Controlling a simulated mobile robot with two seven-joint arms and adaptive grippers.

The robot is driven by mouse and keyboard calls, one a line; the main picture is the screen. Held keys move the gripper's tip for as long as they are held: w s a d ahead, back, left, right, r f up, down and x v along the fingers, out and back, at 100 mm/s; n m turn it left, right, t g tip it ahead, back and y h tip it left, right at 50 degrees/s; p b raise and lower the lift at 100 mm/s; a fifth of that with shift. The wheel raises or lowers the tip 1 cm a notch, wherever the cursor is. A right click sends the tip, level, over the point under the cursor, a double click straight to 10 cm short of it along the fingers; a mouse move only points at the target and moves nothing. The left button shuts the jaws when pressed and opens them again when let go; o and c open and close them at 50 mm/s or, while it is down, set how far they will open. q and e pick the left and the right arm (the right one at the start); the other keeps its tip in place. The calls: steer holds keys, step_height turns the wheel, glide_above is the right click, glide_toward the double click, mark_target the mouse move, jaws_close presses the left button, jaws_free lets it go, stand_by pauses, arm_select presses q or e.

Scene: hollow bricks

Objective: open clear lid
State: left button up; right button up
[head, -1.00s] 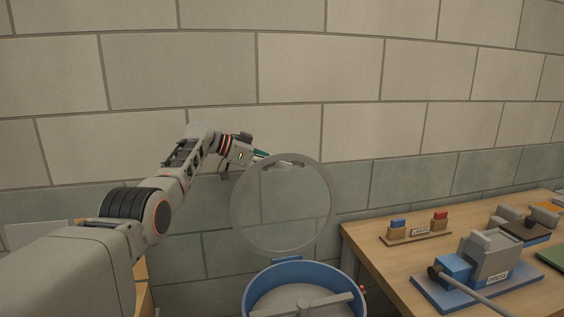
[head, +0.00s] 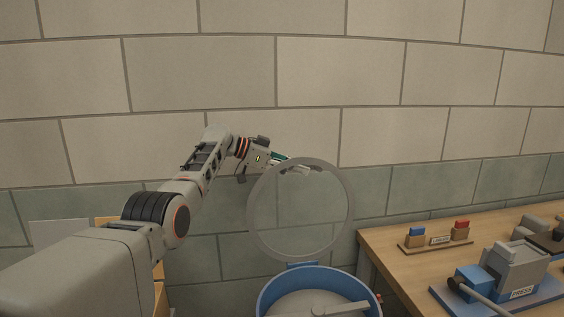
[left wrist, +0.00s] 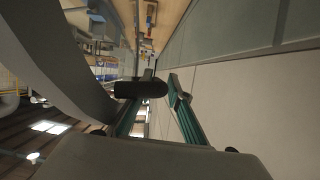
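The clear round lid (head: 300,211) with a pale grey rim stands upright above the blue drum (head: 290,279) in the head view. My left gripper (head: 297,168) is at the lid's upper rim. In the left wrist view, the rim (left wrist: 48,65) curves along the left side. A dark rounded peg (left wrist: 141,89), apparently the lid's handle, lies across the space at the fingertips. The two teal-lined fingers of the left gripper (left wrist: 154,90) stand apart, with a gap showing beyond the peg. A firm grip on it is not visible. My right gripper is not in view.
A wooden table (head: 385,246) is at the right, with a lever board (head: 437,243) and a blue-and-grey press (head: 512,270) on it. A block wall (head: 420,60) stands close behind the lid. Above the lid, the space before the wall is free.

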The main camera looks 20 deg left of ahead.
arm_select(q)
steer(key=v, duration=1.2)
steer(key=shift+a, duration=0.2)
steer(key=shift+w+d, duration=0.1)
steer(key=shift+w, duration=0.05)
